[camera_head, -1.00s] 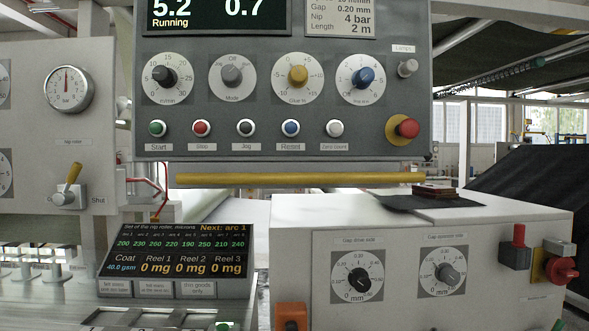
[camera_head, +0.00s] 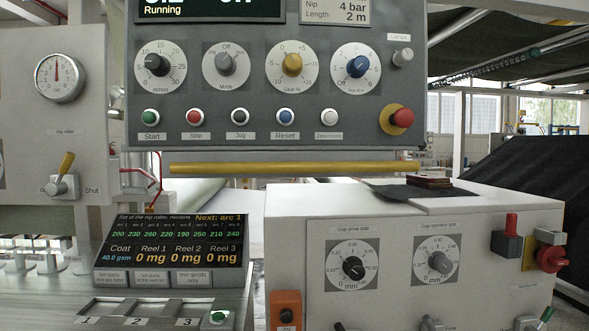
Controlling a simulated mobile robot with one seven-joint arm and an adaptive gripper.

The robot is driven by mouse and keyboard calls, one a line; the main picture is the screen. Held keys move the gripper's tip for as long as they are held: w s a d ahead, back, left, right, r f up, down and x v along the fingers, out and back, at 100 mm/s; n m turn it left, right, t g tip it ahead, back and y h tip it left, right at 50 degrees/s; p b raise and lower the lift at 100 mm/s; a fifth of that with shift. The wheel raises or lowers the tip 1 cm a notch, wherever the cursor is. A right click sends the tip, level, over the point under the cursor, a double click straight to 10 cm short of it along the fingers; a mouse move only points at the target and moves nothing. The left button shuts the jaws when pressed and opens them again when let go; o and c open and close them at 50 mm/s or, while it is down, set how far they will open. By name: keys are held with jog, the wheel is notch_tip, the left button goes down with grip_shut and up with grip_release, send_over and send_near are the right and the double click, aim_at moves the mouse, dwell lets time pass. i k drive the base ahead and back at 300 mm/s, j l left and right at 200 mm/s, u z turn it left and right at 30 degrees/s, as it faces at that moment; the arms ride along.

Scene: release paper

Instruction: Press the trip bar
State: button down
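The trip bar appears to be the long yellow horizontal bar (camera_head: 294,168) under the grey control panel (camera_head: 270,100). It spans most of the panel's width, and the gap beneath it is open. No label on it can be read. My gripper is not in view, and nothing is seen touching the bar. The panel display (camera_head: 212,9) shows "Running".
A white cabinet (camera_head: 400,215) with two gap dials stands below right, a dark block (camera_head: 428,181) on top. A red mushroom button (camera_head: 402,117) sits at the panel's right. A readout screen (camera_head: 176,240) and numbered slots (camera_head: 140,308) are at lower left.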

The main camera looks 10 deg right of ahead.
aim_at(271, 167)
jog(key=j+z, duration=0.6)
jog(key=z, duration=0.2)
jog(key=j+z, duration=0.4)
jog(key=i+l, duration=0.05)
jog(key=l, duration=0.05)
